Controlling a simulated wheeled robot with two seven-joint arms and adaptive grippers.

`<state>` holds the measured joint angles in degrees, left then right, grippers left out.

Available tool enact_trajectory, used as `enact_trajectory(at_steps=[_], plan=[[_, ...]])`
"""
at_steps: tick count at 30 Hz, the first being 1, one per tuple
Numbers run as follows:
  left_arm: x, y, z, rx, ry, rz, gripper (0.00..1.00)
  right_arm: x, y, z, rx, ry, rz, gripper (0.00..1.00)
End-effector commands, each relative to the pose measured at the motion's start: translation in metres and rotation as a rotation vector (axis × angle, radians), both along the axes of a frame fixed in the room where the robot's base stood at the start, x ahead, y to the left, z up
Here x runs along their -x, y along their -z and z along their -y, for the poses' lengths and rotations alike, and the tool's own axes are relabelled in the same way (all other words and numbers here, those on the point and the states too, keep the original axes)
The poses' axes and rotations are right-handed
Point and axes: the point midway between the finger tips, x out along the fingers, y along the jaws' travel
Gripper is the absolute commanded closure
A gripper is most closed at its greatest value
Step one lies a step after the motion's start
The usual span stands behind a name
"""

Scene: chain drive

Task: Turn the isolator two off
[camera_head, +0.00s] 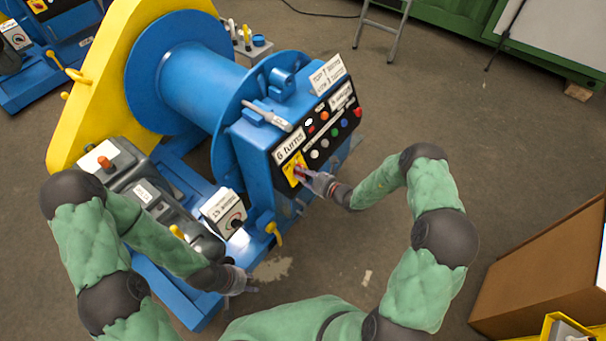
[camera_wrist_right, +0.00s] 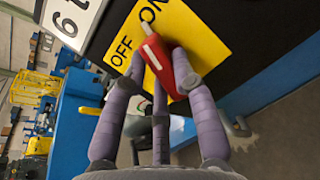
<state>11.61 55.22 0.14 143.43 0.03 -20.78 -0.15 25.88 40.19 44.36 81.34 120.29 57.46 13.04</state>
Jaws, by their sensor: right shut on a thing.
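The isolator has a red handle (camera_wrist_right: 182,70) with a white line, on a yellow plate (camera_wrist_right: 205,35) marked OFF and ON. The plate also shows in the head view (camera_head: 291,171), at the lower left of the black control panel (camera_head: 318,130). No number is readable on it. My right gripper (camera_head: 305,177) is shut on the red handle, with fingers on both sides of it. My left gripper (camera_head: 243,283) hangs low by the blue base; its fingers are too small to judge.
The panel carries several coloured buttons. A blue winch drum (camera_head: 200,80) and yellow guard (camera_head: 115,50) stand behind. A yellow lever (camera_head: 273,232) is below. A brown box (camera_head: 535,265) stands at right; floor between is clear.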

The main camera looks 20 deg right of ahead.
Motion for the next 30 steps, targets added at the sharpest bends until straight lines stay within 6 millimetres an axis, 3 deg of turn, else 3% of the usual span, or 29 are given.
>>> enact_trajectory(at_steps=[30], plan=[[0.0,0.038,0.0,0.0,0.0,0.0,0.6,0.001,0.006,0.003,0.658,-0.416,0.509,1.0]])
